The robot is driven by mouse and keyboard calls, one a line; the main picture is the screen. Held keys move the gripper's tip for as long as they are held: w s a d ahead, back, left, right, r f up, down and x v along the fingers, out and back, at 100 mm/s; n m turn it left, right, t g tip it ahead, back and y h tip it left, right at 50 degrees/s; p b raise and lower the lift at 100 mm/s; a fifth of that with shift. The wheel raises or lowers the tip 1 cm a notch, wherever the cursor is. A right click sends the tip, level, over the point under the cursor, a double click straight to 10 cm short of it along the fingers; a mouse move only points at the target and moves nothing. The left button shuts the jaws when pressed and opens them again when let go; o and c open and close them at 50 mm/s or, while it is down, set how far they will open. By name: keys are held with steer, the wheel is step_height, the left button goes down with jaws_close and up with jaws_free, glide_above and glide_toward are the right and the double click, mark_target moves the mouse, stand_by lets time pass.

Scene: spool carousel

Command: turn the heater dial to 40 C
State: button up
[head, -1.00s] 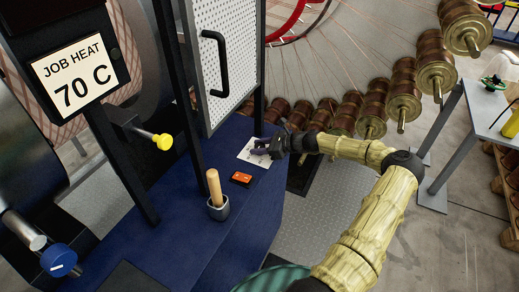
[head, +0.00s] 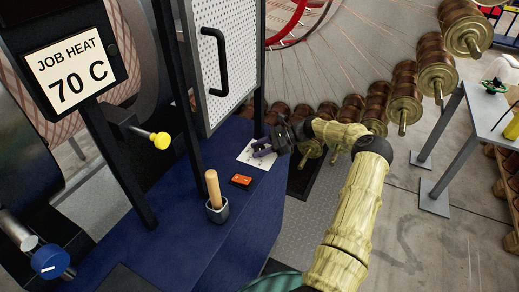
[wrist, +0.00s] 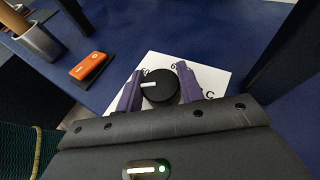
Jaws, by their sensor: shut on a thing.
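The heater dial is a round black knob (wrist: 161,90) with a white pointer line, on a white card (wrist: 215,77) printed with numbers and a C. In the wrist view its pointer lies towards the left; the number beside it is partly hidden by a finger. My gripper (wrist: 160,92) has its two purple fingers on either side of the knob, shut on it. In the head view my gripper (head: 261,149) is over the white card (head: 246,157) on the blue bench, and the knob is hard to make out. A sign (head: 69,67) reads JOB HEAT 70 C.
An orange block (head: 241,180) and a wooden handle in a grey cup (head: 218,211) stand near the dial. A blue knob (head: 50,261) and a yellow-tipped lever (head: 160,140) are at left. A perforated panel door (head: 214,75) rises behind; copper spools (head: 403,95) hang at right.

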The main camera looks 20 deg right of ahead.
steer(key=o, duration=1)
steer(key=shift+d, duration=0.1)
steer(key=b+v, duration=0.2)
steer(key=v, duration=1.5)
steer(key=shift+d, duration=0.15)
